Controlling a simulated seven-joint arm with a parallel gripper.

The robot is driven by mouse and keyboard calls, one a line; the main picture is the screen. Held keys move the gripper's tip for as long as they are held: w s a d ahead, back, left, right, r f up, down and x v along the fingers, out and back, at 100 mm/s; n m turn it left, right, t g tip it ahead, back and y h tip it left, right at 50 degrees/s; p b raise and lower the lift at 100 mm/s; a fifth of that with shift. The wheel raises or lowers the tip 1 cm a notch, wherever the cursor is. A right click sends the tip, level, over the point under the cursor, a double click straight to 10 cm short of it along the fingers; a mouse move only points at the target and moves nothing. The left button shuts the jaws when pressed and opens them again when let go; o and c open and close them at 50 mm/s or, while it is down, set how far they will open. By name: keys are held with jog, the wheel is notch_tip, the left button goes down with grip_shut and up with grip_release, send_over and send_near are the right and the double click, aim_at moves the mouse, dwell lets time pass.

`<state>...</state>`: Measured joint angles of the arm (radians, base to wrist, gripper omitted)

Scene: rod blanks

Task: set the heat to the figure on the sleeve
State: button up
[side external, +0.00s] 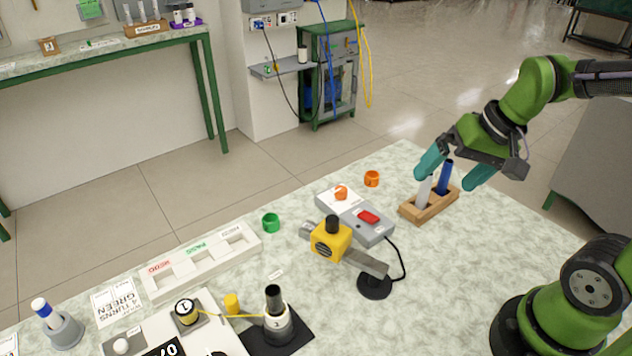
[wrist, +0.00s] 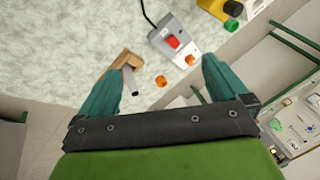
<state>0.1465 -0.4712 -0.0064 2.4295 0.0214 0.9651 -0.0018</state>
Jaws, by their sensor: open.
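A grey control box (side external: 355,216) lies mid-table, with an orange knob (side external: 341,192) on its white panel and a red switch (side external: 369,217). In the wrist view the knob (wrist: 190,60) and red switch (wrist: 172,42) show near the right finger. My gripper (side external: 455,172) is open above a wooden block (side external: 430,205) holding a pale rod (side external: 424,190) and a blue rod (side external: 445,177). The rods stand between the fingers in the side view; no grip on them shows. Loose orange (side external: 372,179) and green (side external: 271,223) rings lie nearby. I can read no figure on any sleeve.
A yellow device (side external: 330,240) on a round black base stands beside the box, with a black cable nearby. A white three-slot tray (side external: 205,265), a yellow ring (side external: 232,303) and a dark upright piece (side external: 276,310) occupy the front left. The table's right part is mostly clear.

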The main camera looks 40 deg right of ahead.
jog(key=a+r+t, duration=0.1)
jog(key=s+r+n, duration=0.1)
jog(key=s+a+r+n+t, duration=0.1)
jog(key=shift+a+r+t, duration=0.3)
jog(key=shift+a+r, duration=0.05)
jog(key=shift+r, duration=0.05)
jog(key=shift+c, duration=0.2)
jog(key=shift+a+r, duration=0.2)
jog(key=shift+c, duration=1.1)
jog(key=shift+w+a+f+g, duration=0.25)
jog(key=shift+w+f+g, duration=0.15)
jog(key=shift+w+f, duration=0.3)
jog(key=c, duration=0.5)
jog(key=w+n+g, duration=0.1)
jog(key=w, duration=0.2)
jog(key=w+g, duration=0.1)
jog(key=w, duration=0.3)
jog(key=shift+w+r+n, duration=0.1)
jog(key=shift+w+n, duration=0.2)
jog(key=shift+n, duration=0.1)
jog(key=shift+c, duration=0.3)
jog(key=n+g+h, duration=0.2)
jog(key=n+g, duration=0.2)
jog(key=n, duration=0.6)
send_over(341, 188)
notch_tip(341, 188, down, 2)
jog(key=f, duration=0.1)
notch_tip(341, 188, down, 16)
jog(key=shift+r, duration=0.1)
grip_shut()
